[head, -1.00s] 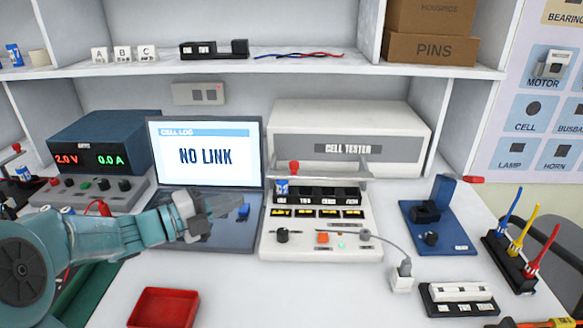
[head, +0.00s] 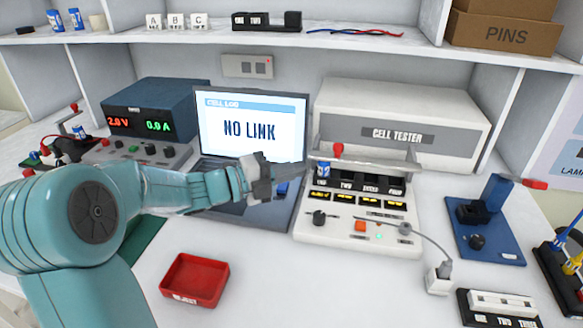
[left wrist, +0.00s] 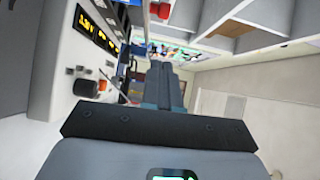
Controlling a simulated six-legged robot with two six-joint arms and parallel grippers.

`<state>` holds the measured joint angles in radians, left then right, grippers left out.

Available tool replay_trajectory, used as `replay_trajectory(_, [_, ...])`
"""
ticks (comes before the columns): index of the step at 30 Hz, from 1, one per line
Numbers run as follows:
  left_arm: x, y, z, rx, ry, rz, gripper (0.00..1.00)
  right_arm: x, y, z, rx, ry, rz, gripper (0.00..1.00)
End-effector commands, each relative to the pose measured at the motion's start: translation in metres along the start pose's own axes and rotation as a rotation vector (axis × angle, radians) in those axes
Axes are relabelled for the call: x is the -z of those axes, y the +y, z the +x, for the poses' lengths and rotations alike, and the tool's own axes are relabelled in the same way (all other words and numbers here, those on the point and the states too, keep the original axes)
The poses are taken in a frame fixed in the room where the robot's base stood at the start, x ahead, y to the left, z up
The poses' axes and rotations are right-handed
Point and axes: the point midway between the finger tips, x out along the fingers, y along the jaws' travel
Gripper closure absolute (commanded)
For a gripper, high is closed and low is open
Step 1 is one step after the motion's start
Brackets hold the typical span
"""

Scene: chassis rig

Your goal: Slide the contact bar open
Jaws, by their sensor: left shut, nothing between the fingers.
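The cell tester (head: 400,128) stands right of the laptop. A pale bar with a red knob (head: 338,150), which looks like the contact bar (head: 385,158), spans above its slots. The knob is near the bar's left end. A blue and white cell (head: 323,172) sits in the leftmost slot. My left gripper (head: 284,171) is in front of the laptop's lower right corner, just left of the tester, apart from the knob. It is shut and empty. Its closed fingers show in the left wrist view (left wrist: 165,85), with the tester's displays (left wrist: 95,28) at the left. My right gripper is not in view.
The laptop (head: 252,130) reads NO LINK. A red tray (head: 195,280) lies on the table at front. A blue fixture (head: 488,230) and a grey cable's plug block (head: 438,280) are right of the tester. The white table in front of the tester is clear.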

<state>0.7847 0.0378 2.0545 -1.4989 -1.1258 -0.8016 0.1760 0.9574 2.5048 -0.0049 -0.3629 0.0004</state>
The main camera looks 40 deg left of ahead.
Motion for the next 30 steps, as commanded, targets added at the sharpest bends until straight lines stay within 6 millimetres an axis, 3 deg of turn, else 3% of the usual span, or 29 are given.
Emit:
replay_trajectory(9, [0.001,0.0,0.073,0.001,0.005,0.0,1.0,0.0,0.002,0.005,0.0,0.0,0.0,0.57])
replay_trajectory(12, [-0.015,0.0,0.083,0.0,0.0,0.0,1.0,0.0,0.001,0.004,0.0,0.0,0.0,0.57])
replay_trajectory(18, [-0.027,-0.001,0.094,0.001,0.0,0.0,1.0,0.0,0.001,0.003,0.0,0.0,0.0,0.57])
replay_trajectory(30, [-0.029,0.0,0.096,0.001,-0.001,0.0,1.0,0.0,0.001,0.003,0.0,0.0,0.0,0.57])
